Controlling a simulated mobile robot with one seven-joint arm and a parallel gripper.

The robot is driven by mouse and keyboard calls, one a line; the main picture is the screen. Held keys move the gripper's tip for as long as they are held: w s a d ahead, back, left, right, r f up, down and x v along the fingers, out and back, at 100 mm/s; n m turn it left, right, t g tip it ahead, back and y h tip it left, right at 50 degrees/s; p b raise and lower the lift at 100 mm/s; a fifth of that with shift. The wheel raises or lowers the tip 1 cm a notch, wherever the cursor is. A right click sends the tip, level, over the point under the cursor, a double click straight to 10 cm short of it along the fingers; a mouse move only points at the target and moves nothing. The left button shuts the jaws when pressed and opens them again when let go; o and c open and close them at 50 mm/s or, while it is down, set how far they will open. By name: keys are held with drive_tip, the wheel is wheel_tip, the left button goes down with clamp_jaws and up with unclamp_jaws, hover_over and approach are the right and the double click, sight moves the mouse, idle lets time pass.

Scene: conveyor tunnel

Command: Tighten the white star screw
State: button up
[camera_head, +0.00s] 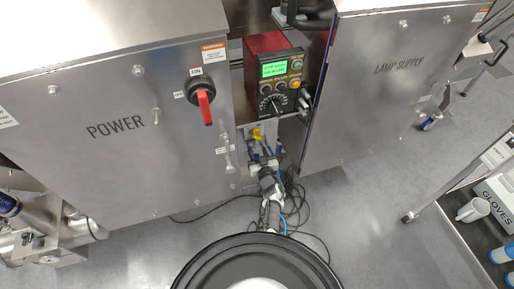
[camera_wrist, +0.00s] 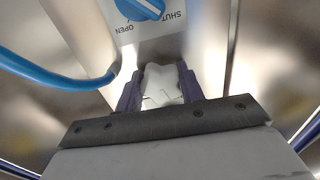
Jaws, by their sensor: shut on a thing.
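The white star screw (camera_wrist: 161,90) is in the middle of the wrist view, a pale lobed knob close against a metal panel. My gripper (camera_wrist: 160,77) is shut on it, with one purple-blue finger on each side. The lower part of the screw runs down to the dark edge of my gripper's body. In the head view my arm reaches into the gap between the two steel cabinets; the screw cannot be made out there.
A blue valve knob (camera_wrist: 140,8) on a SHUT/OPEN plate is just above the screw. A blue hose (camera_wrist: 50,76) curves close on the left. The POWER cabinet (camera_head: 110,165) and LAMP SUPPLY cabinet (camera_head: 375,105) flank my arm. Loose black cables (camera_head: 300,205) lie on the floor.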

drive_tip(key=shift+m+p, duration=0.5)
drive_tip(key=shift+m, duration=1.1)
drive_tip(key=o, duration=1)
drive_tip(key=shift+s, duration=0.1)
drive_tip(key=p+v, duration=0.3)
drive_tip(key=v, duration=1)
drive_tip(key=shift+s, duration=0.3)
drive_tip(key=shift+d, duration=0.1)
